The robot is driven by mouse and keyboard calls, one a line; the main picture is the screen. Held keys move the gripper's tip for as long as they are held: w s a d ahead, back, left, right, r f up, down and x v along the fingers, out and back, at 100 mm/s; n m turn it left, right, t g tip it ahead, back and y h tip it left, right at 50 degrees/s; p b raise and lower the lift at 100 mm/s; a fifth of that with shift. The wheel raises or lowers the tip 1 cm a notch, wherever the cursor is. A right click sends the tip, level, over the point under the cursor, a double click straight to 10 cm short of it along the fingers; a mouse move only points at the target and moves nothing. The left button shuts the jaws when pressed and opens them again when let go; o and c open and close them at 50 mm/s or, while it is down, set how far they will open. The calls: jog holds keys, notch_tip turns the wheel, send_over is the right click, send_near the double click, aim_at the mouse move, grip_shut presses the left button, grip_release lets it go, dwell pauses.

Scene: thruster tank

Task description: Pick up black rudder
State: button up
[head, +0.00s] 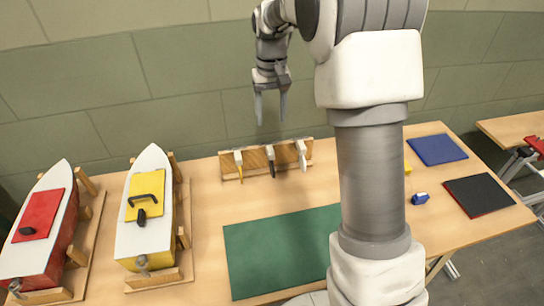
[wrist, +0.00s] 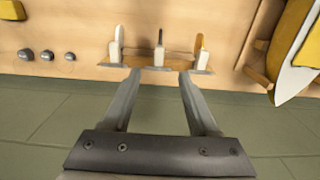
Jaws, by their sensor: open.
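A wooden rack (head: 222,165) at the back of the table holds three rudders side by side; the rack also shows in the wrist view (wrist: 175,58). The black rudder (head: 271,160) is the middle one, and it appears as a thin dark upright piece in the wrist view (wrist: 160,42). A yellow rudder (head: 238,160) and a white rudder (head: 302,154) stand on either side of it. My gripper (head: 271,119) is open and empty, fingers down, above the rack. In the wrist view its fingertips (wrist: 158,74) lie to either side of the black rudder's line, apart from it.
A red boat (head: 62,250) and a yellow boat (head: 158,235) sit in wooden cradles at the left. A green mat (head: 280,250) lies in front. Blue (head: 437,150) and black (head: 480,194) mats lie right. Several dark knobs (wrist: 47,55) show in the wrist view.

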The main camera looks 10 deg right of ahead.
aim_at(271, 160)
notch_tip(271, 160, down, 12)
jog(key=shift+w+f+b, duration=0.1)
jog(key=shift+w+b, duration=0.05)
jog(key=shift+b, duration=0.5)
jog(key=shift+w+f, duration=0.15)
jog(key=shift+f, duration=1.25)
jog(key=shift+w+f, duration=0.1)
jog(key=shift+f, duration=1.25)
grip_shut()
